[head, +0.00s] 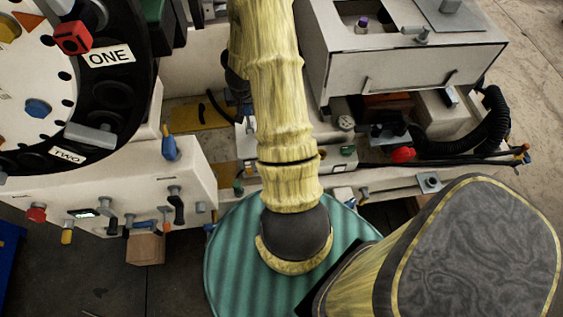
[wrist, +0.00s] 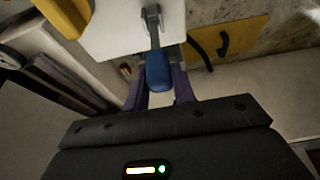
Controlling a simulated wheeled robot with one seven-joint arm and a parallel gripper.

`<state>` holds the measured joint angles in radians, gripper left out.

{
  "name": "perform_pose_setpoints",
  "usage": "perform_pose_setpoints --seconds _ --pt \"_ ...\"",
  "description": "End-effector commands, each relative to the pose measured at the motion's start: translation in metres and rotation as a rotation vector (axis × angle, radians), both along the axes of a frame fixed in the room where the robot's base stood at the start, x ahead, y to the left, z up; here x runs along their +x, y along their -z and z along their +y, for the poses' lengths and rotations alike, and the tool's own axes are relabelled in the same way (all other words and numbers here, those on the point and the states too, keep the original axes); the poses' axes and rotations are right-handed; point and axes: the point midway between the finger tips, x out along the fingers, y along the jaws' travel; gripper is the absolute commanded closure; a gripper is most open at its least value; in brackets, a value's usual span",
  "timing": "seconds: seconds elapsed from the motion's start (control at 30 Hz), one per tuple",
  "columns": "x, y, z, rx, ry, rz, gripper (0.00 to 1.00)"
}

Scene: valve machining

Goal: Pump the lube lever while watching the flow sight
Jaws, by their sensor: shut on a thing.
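In the wrist view, a lever with a blue grip (wrist: 158,74) and a grey metal stem joins a white panel (wrist: 112,32). It appears to be the lube lever. My gripper (wrist: 159,90) has one purple finger on each side of the blue grip and is shut on it. The fingertips are partly hidden behind the grip. In the head view my yellow arm crosses the middle, and the fingers and the held grip cannot be made out. I cannot identify the flow sight in either view.
The head view shows a black-and-white dial plate (head: 112,103) marked ONE and TWO, a control block (head: 130,190) with several knobs, and another blue handle (head: 169,148). A grey box (head: 400,65), red knob (head: 403,154) and black hose (head: 492,115) are right. A yellow plate (wrist: 238,38) lies beside the lever.

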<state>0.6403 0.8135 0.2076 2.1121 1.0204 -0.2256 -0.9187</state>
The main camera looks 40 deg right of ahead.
Motion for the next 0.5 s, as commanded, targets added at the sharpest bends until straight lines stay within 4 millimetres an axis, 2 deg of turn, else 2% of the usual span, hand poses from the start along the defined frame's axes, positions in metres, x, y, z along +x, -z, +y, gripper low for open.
perform_pose_setpoints --seconds 0.3,0.5 --pt "0.006 -0.004 -0.004 -0.009 -0.001 -0.01 1.0" --pt "0.016 -0.003 -0.011 -0.008 -0.002 -0.01 1.0"
